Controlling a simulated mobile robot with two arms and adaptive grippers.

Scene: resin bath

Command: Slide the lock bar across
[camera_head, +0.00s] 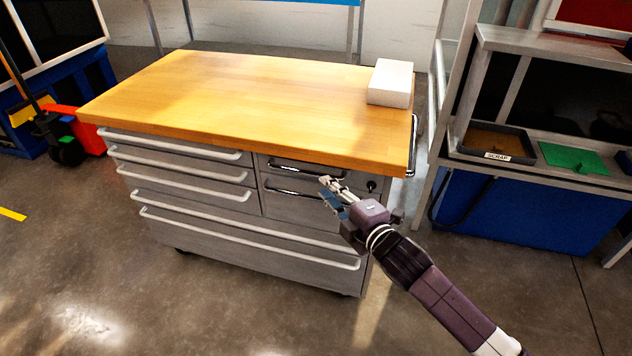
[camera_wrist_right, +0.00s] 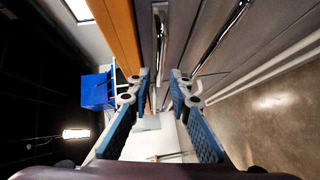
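The tool cabinet (camera_head: 225,205) stands under a wooden top, with drawers in two columns. A small dark round fitting, perhaps a lock, (camera_head: 371,185) sits at the upper right of its front. I cannot clearly pick out a lock bar. Chrome handles cross the two upper right drawers: the top handle (camera_head: 300,168) and the lower handle (camera_head: 292,191). They also show in the right wrist view, as the top handle (camera_wrist_right: 160,25) and the lower handle (camera_wrist_right: 219,38). My right gripper (camera_head: 328,187) is in front of these drawers. My left gripper is out of view.
A white box (camera_head: 390,82) sits at the right corner of the wooden worktop (camera_head: 240,95). Open concrete floor (camera_head: 110,270) lies in front of the cabinet.

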